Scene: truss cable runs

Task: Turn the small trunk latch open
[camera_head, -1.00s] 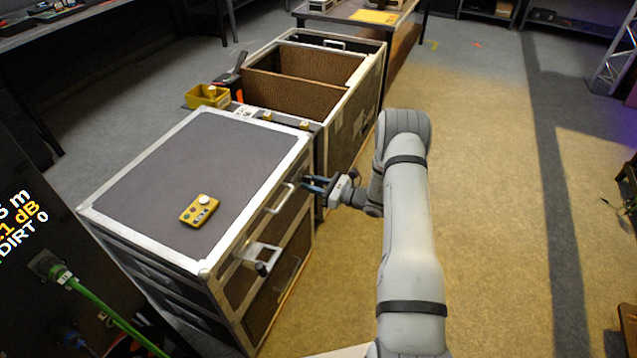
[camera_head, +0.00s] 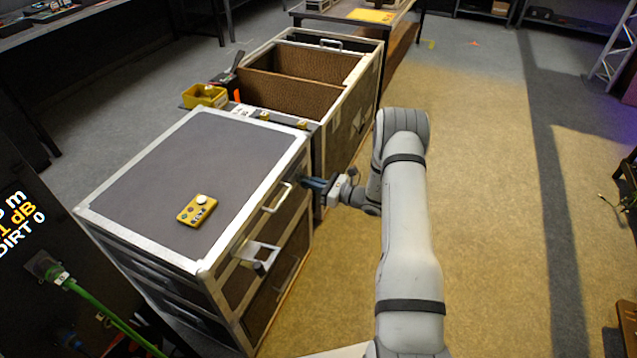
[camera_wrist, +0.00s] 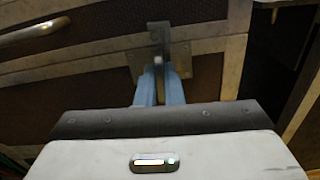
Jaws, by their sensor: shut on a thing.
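The small trunk latch (camera_wrist: 158,48) is a grey metal piece on a plate, across the seam at the lid edge of the closed trunk (camera_head: 185,133). In the wrist view its upright part stands straight in line with my fingers. My gripper (camera_wrist: 159,80) has its two blue fingers close together, shut on the latch. In the head view my gripper (camera_head: 308,183) reaches the trunk's right side near its far corner, and the latch is hidden behind the fingers there.
A bar handle (camera_head: 277,197) and a second metal fitting (camera_head: 258,256) sit on the same side of the trunk. A yellow remote (camera_head: 196,210) lies on the lid. An open case (camera_head: 345,100) stands behind.

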